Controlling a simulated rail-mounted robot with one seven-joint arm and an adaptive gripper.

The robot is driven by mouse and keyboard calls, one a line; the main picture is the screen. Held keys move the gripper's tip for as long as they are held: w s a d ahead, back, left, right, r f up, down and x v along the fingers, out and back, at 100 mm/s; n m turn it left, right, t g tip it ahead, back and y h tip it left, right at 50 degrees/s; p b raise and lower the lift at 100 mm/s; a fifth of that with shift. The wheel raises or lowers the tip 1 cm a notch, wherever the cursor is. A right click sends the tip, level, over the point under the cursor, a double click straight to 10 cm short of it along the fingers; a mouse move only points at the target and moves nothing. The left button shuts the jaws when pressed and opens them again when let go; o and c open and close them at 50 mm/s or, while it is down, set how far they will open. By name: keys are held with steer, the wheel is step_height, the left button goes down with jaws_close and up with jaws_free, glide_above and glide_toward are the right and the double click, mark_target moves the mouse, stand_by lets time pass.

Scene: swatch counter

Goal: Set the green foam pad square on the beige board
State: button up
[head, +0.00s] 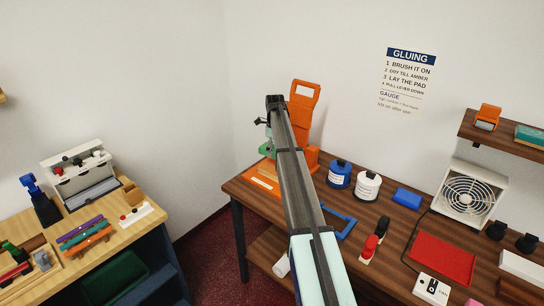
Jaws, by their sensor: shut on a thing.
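The green foam pad (265,148) shows as a small green patch just left of my arm, at the orange lever press (304,100). My gripper (267,133) is above it and shut on it, with the fingers mostly hidden by my own arm. The beige board (268,167) lies low at the press, on its orange base, just below the pad in the picture. My arm covers its right part. I cannot tell whether the pad touches the board or how square it is to it.
Blue-labelled jar (340,173) and white jar (367,185) stand right of the press. A pale bench (95,216) stands left.

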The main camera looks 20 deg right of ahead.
mark_target(275, 170)
steer(key=shift+w+d+f+m, duration=0.1)
steer(key=shift+w+d+m, duration=0.2)
steer(key=shift+m, duration=0.2)
steer(key=shift+a+f+b, duration=0.1)
steer(key=shift+f+b, duration=1.4)
steer(key=shift+f, duration=2.3)
steer(key=shift+f, duration=0.6)
steer(key=o, duration=1)
steer(key=shift+r, duration=0.1)
